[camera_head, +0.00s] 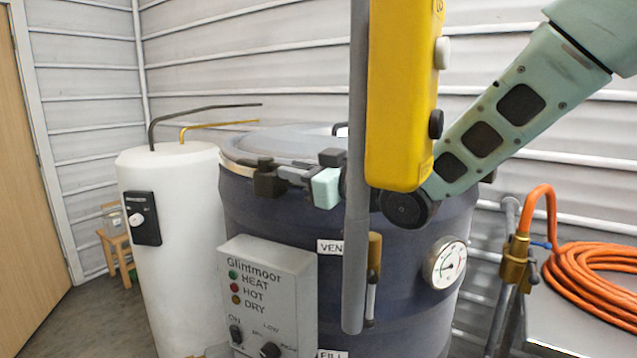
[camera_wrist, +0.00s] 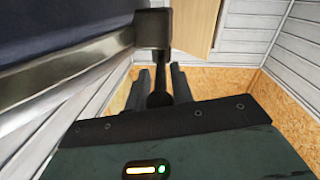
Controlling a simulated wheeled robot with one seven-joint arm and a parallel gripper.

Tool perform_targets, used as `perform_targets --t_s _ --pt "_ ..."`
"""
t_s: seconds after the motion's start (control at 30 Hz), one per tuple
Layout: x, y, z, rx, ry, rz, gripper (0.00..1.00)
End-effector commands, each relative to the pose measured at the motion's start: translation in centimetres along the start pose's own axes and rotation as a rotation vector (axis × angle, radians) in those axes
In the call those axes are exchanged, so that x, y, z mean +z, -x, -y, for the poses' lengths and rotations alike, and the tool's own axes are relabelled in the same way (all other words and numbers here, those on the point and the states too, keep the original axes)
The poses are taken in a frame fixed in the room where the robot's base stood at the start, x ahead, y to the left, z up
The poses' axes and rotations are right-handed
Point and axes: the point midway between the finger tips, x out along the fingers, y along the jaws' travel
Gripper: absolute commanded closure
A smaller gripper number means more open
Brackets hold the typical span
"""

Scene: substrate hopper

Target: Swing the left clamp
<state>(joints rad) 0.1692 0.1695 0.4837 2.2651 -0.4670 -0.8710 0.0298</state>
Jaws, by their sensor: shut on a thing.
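The dark blue drum (camera_head: 290,250) stands mid-picture in the head view with a grey lid (camera_head: 285,145) and a metal rim band (camera_wrist: 75,65). The left clamp (camera_head: 267,181) is a dark block at the rim's front left; in the wrist view its block (camera_wrist: 153,28) sits on the band with a dark stem coming toward me. My gripper (camera_head: 286,175) reaches it from the right. In the wrist view my gripper (camera_wrist: 160,85) has its two fingers on either side of the stem, shut on it. Another dark block (camera_head: 331,157) shows on the rim; part of the rim is hidden.
A yellow control box (camera_head: 402,95) and a grey pole (camera_head: 355,250) hang in front of the drum. A white tank (camera_head: 175,250) with bent pipes stands at left. The Glintmoor panel (camera_head: 268,300) juts from the drum's front. An orange hose (camera_head: 590,280) lies at right.

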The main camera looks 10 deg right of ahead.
Motion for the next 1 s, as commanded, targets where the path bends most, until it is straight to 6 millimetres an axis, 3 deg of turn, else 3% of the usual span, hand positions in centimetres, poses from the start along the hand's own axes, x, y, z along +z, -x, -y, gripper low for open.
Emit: perform_targets --t_s 0.57,0.6,1.0 --pt "-0.28 0.1 0.81 0.057 -0.003 0.009 1.0" --pt "-0.28 0.1 0.81 0.057 -0.003 0.009 0.66" --pt "-0.13 -0.03 0.7 0.058 -0.004 0.01 0.66"
